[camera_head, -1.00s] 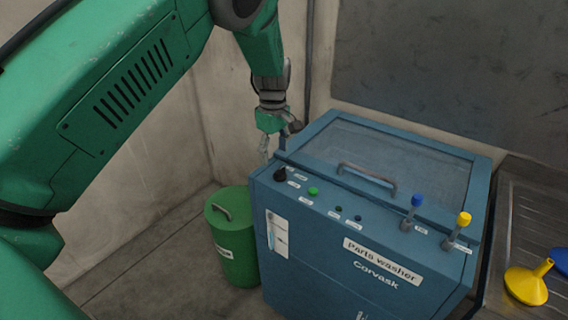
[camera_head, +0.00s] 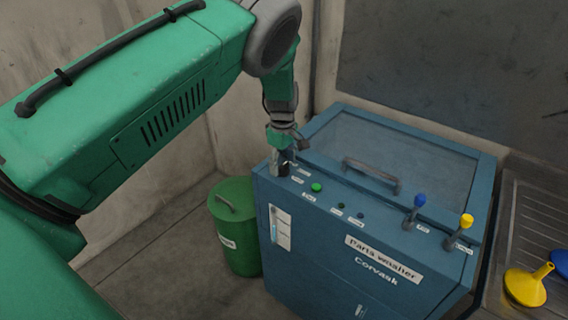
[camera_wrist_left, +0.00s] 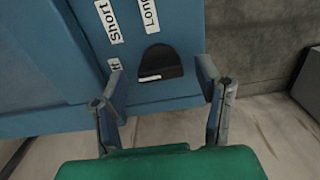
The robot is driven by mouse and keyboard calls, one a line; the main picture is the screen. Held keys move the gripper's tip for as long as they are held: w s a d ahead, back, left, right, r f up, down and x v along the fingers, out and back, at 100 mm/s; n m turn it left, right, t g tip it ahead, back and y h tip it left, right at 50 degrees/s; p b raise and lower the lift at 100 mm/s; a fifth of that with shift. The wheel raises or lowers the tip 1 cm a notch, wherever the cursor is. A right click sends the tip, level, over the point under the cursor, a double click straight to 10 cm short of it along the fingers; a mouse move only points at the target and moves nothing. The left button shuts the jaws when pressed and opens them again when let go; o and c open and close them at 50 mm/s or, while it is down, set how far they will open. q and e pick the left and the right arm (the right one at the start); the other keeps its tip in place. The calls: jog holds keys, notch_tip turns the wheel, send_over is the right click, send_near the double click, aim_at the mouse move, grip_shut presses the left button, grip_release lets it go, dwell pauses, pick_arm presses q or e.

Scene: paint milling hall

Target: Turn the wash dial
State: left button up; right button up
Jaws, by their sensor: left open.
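The blue parts washer (camera_head: 330,255) stands in the middle of the head view. Its black wash dial (camera_wrist_left: 160,64) shows in the left wrist view on the blue panel, with a white mark and labels reading "Short" and "Long" beside it. My left gripper (camera_head: 281,166) is over the panel's left corner and largely hides the dial in the head view. In the left wrist view my left gripper (camera_wrist_left: 165,88) is open, its two fingers on either side of the dial and apart from it. My right gripper is not in view.
A green button (camera_head: 316,187), a blue-topped lever (camera_head: 419,201) and a yellow-topped lever (camera_head: 466,221) stand along the panel. The lid handle (camera_head: 370,174) rises behind them. A green bin (camera_head: 236,240) stands left of the washer. A yellow funnel (camera_head: 527,287) lies at right.

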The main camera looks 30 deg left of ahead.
pick_arm(q)
jog(key=shift+a+f, duration=0.25)
jog(key=shift+f, duration=0.4)
jog(key=shift+d+r, duration=0.1)
jog(key=shift+d, duration=0.2)
jog(key=shift+d+r, duration=0.1)
jog(key=shift+d, duration=0.1)
jog(key=c, duration=1.2)
jog(key=shift+o, duration=0.2)
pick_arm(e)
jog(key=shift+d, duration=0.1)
